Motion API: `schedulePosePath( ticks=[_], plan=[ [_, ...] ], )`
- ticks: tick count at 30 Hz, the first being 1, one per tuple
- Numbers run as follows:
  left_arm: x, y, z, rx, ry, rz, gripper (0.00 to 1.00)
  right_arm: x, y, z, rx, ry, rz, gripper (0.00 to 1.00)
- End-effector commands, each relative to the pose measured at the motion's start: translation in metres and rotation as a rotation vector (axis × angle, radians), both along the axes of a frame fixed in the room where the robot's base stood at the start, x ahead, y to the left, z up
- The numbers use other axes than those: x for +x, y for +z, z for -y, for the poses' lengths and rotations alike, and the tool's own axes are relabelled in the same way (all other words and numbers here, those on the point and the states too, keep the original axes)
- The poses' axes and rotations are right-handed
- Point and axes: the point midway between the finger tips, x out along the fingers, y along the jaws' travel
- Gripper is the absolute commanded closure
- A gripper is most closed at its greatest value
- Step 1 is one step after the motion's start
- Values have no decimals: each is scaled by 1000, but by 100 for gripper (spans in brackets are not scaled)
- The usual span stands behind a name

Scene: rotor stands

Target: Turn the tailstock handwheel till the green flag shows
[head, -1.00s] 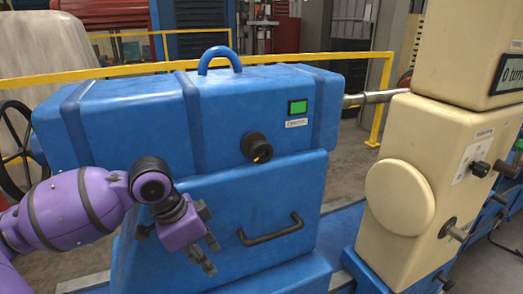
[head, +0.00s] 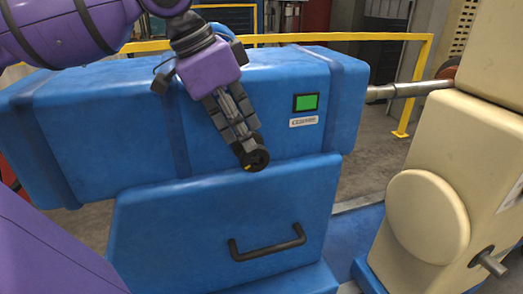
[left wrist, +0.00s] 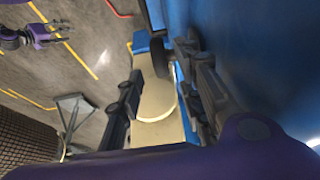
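The blue tailstock housing (head: 110,115) fills the middle of the head view. A small window (head: 305,102) on its face shows green. Left of and below it is a round black knob with a yellow mark (head: 254,158), the only wheel-like control I see on this face. My left gripper (head: 248,138) points down at the knob, its fingertips close against it; contact is unclear. In the left wrist view its fingers (left wrist: 160,95) are spread, with a dark round part, likely the knob (left wrist: 157,52), between them.
A black bar handle (head: 267,243) sits on the lower blue panel. A cream stand (head: 465,130) with a round cover (head: 428,217) is at the right, joined by a metal shaft (head: 405,90). A yellow rail (head: 385,37) runs behind.

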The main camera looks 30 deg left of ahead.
Motion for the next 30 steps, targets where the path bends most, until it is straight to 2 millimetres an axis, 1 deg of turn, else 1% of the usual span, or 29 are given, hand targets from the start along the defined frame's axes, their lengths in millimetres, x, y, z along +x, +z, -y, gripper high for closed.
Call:
schedulePosePath(
  ticks=[1, 3, 9, 14, 22, 23, 30],
  plan=[
    [3, -13, 2, 1, 0, -11, 66, -3, -5, 0, -1, -1, -9, 41],
    [7, -26, 5, 2, 0, -12, 66, -6, -9, 1, -3, -2, -14, 41],
    [15, -54, 12, 1, 0, -11, 66, -10, -19, 4, -8, -5, -22, 41],
    [19, -62, 15, 0, 2, -6, 66, -10, -21, 6, -12, -7, -20, 41],
    [19, -62, 15, 0, 1, -2, 66, -8, -19, 6, -12, -8, -17, 41],
    [19, -62, 15, 0, 1, -2, 68, -8, -19, 6, -12, -8, -16, 41],
    [19, -62, 15, 0, 1, -2, 99, -8, -19, 6, -12, -8, -16, 41]
  ],
)
